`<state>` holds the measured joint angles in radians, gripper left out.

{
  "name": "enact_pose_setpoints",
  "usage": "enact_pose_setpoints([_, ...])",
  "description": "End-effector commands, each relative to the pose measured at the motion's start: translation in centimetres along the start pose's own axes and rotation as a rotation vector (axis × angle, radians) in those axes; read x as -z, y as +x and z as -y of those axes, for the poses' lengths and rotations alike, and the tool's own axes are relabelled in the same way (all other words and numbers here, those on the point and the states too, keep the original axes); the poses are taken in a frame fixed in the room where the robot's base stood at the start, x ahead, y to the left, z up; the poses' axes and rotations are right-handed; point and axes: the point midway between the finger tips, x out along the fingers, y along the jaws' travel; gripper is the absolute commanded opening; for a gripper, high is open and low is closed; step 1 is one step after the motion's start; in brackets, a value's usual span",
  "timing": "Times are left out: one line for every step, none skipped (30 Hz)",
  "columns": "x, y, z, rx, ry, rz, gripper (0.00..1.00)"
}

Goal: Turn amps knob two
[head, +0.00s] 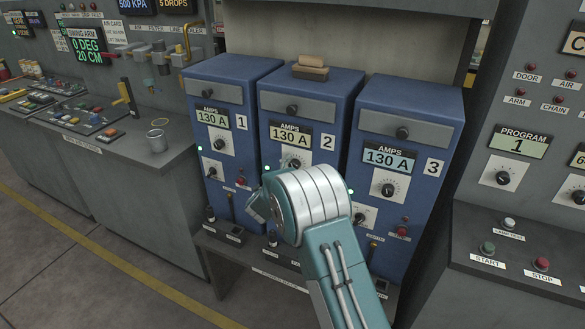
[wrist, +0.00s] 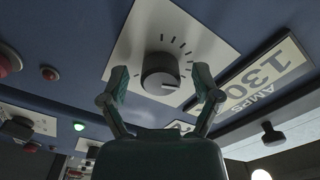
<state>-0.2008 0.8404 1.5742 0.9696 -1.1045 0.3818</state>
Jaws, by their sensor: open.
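Cabinet two (head: 340,92) is the middle of three blue cabinets, with an AMPS display reading 130 A (head: 289,135). Its amps knob (head: 295,163) is a dark round dial on a pale plate, just above my arm in the head view. In the wrist view a dark knob (wrist: 161,73) with tick marks on a pale plate lies between the fingers of my gripper (wrist: 161,82). The fingers are open, one on each side, with gaps to the knob. The AMPS 130 display (wrist: 262,72) appears rotated beside it.
Cabinet one (head: 225,72) and cabinet three (head: 412,95) stand close on either side, with similar knobs. A brown block (head: 310,70) lies on cabinet two. A control desk with START and STOP buttons (head: 541,264) is at the right. Open floor lies at the lower left.

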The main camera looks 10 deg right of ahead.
Motion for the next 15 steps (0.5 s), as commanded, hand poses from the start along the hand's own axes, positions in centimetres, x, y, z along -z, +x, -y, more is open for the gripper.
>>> enact_pose_setpoints([0.0, 0.0, 0.0, 0.000, 0.000, 0.000, 0.81])
enact_pose_setpoints([0.0, 0.0, 0.0, 0.000, 0.000, -0.001, 0.81])
enact_pose_setpoints([0.0, 0.0, 0.0, 0.000, 0.000, 0.000, 0.81])
enact_pose_setpoints([0.0, -0.1, 0.0, 0.000, 0.000, 0.000, 0.81])
enact_pose_setpoints([0.0, -0.3, 0.0, 0.000, 0.000, 0.000, 0.81])
enact_pose_setpoints([0.0, -0.6, 0.1, 0.000, 0.000, 0.001, 0.81])
enact_pose_setpoints([0.0, -0.9, 0.1, 0.000, -0.001, 0.001, 0.81])
enact_pose_setpoints([0.0, -1.3, 0.1, 0.000, -0.001, 0.002, 0.81])
enact_pose_setpoints([-0.1, -2.0, 0.1, 0.000, -0.002, 0.002, 0.81])
enact_pose_setpoints([-0.1, -2.6, 0.1, 0.001, -0.002, 0.002, 0.81])
enact_pose_setpoints([-0.1, -3.2, 0.1, 0.001, -0.002, 0.003, 0.81])
enact_pose_setpoints([-0.1, -4.1, 0.1, 0.001, -0.001, 0.003, 0.81])
enact_pose_setpoints([-0.2, -4.8, 0.1, 0.001, -0.002, 0.003, 0.81])
enact_pose_setpoints([-0.2, -5.4, 0.1, 0.002, -0.002, 0.004, 0.81])
enact_pose_setpoints([-0.1, -6.2, 0.1, 0.001, -0.002, 0.003, 0.81])
